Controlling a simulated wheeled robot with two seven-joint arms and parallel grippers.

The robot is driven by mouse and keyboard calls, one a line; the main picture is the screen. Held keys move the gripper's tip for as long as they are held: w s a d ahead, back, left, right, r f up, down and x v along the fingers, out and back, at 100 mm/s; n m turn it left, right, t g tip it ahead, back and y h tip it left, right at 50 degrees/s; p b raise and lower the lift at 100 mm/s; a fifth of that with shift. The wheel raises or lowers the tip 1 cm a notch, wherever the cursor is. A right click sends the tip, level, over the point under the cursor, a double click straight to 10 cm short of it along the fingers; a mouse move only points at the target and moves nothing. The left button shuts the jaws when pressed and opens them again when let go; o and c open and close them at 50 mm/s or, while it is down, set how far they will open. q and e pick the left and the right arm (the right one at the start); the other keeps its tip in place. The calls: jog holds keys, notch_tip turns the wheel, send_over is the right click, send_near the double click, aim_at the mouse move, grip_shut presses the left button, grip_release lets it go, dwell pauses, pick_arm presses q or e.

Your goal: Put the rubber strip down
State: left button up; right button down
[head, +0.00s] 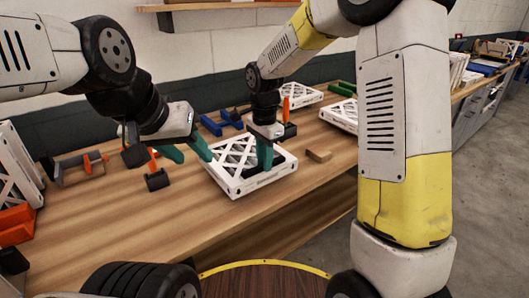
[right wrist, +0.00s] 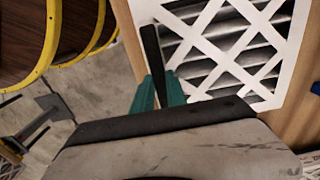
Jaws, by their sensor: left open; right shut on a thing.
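The rubber strip (right wrist: 151,50) is a thin black bar in the right wrist view. My right gripper (right wrist: 160,92) is shut on its near end between two green fingers. The strip points away over the edge of a white-framed boxed filter (right wrist: 185,12) with a lattice face. In the head view, my right gripper (head: 264,158) is low over this filter (head: 237,188), which lies flat on the bench; whether the strip touches it I cannot tell. My left gripper (head: 187,152) is open and empty, just left of the filter.
The wooden bench (head: 170,215) is clear in front. A small wooden block (head: 319,156) lies right of the filter. Orange-and-grey clamps (head: 80,168) lie left, and a blue tool (head: 220,123) behind. Another white filter (head: 341,115) lies further right. An orange bin (head: 16,224) stands far left.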

jog(key=shift+f, duration=0.15)
jog(key=c, duration=1.3)
grip_release()
jog(key=shift+c, duration=0.2)
